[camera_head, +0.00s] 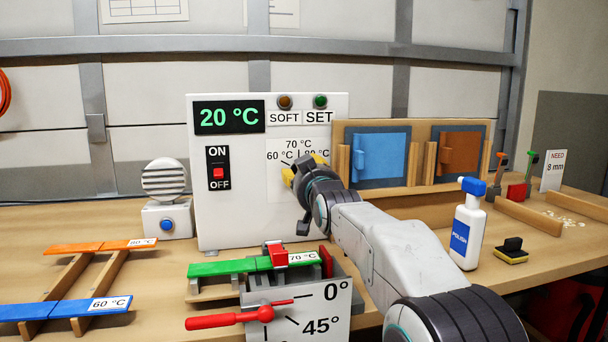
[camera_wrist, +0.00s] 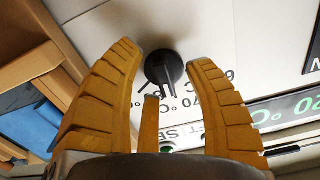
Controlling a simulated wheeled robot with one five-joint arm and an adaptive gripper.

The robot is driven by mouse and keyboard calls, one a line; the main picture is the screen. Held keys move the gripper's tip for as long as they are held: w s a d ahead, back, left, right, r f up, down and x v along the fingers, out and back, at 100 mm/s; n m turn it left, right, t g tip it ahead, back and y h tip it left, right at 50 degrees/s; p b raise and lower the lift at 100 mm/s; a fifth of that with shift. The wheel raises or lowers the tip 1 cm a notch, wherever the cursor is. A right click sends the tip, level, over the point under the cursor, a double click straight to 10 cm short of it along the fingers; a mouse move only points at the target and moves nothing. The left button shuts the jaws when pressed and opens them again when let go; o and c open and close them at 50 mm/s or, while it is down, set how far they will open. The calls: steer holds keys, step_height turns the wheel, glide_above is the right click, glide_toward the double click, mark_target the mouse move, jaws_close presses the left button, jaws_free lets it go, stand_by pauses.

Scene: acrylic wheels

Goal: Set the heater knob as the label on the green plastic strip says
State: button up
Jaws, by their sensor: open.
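The white heater box (camera_head: 222,150) stands at the back of the bench, with a 20 °C display and a dial marked 60, 70 and 80 °C. In the wrist view the black heater knob (camera_wrist: 164,68) appears between the fingertips of my open gripper (camera_wrist: 163,58), with no visible contact. I cannot tell how deep the fingers reach around it. In the head view my gripper (camera_head: 303,172) is in front of the dial and hides the knob. The green plastic strip (camera_head: 225,267) lies at the front of the bench, its label (camera_head: 303,257) reading 70 °C.
A red clamp (camera_head: 278,255) sits on the green strip, above an angle fixture with a red handle (camera_head: 225,320). Orange (camera_head: 85,247) and blue (camera_head: 50,310) strips lie left. A polish bottle (camera_head: 467,225) stands right of my arm. A red ON/OFF switch (camera_head: 218,172) is on the heater.

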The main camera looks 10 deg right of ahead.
jaws_close()
stand_by(0.3)
steer(key=shift+r+n+b, duration=0.15)
steer(key=shift+n+b, duration=0.35)
steer(key=shift+c, duration=0.2)
jaws_free()
steer(key=shift+s, duration=0.1)
steer(key=s, duration=1.1)
steer(key=shift+s, duration=0.4)
